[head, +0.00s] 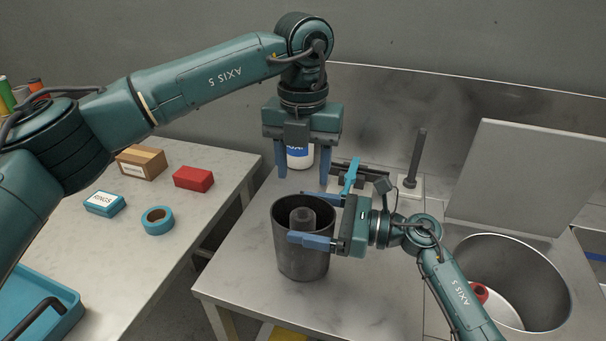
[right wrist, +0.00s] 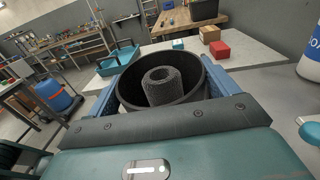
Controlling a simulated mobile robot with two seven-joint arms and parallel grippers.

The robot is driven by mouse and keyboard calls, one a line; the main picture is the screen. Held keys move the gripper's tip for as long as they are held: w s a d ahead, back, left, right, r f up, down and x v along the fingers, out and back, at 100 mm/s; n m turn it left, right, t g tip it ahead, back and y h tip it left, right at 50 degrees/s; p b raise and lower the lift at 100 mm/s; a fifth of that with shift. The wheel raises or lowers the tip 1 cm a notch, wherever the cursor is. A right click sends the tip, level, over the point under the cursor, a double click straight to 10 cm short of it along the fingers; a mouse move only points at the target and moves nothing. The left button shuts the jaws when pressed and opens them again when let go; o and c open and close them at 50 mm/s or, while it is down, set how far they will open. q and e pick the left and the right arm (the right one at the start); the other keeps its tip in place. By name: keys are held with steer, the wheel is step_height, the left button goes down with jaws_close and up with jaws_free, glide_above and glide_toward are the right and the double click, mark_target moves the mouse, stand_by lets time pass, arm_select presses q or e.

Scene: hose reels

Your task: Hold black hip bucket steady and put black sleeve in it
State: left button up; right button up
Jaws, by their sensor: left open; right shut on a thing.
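The black hip bucket (head: 303,264) stands upright on the grey worktop; it also shows in the right wrist view (right wrist: 129,90). The black sleeve (head: 302,221) stands inside it, its hollow top showing in the right wrist view (right wrist: 162,75). The sleeve's lower end is hidden by the bucket wall. My right gripper (head: 300,217) is shut on the bucket, with one blue finger on each side near the rim. My left gripper (head: 303,177) points down, open and empty, above and a little behind the bucket, apart from the sleeve.
A white bottle with a blue label (head: 298,158) shows behind my left gripper's fingers. A dark post on a base (head: 416,160) stands at the back. A round basin (head: 548,312) is at right. The left table holds boxes, blue tape (head: 158,220) and a blue tray (head: 62,290).

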steer(key=o, duration=0.9)
